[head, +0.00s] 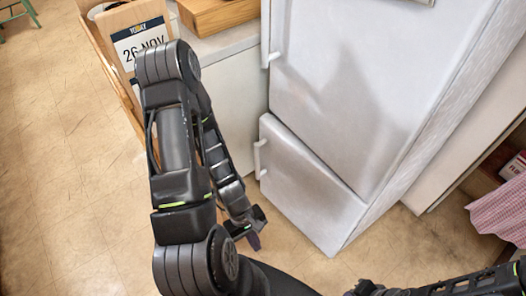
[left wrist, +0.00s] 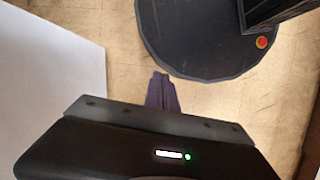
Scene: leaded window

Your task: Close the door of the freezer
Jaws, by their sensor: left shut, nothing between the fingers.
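The white fridge-freezer (head: 345,85) stands at the centre right of the head view. Its lower freezer door (head: 305,190) has a white handle (head: 260,158) on its left edge. My left gripper (head: 254,240) is low in front of the door's lower left part, shut and empty. Its fingers (left wrist: 162,92) are together in the left wrist view, with a pale panel to the left, apart from them. My right arm shows at the bottom right; its jaws are not clear.
A white cabinet (head: 230,105) stands left of the fridge, with a wooden box (head: 215,14) on top. A date sign (head: 140,42) is beside it. The tan floor (head: 75,190) is open at the left. A pink checked cloth (head: 502,212) hangs at the right.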

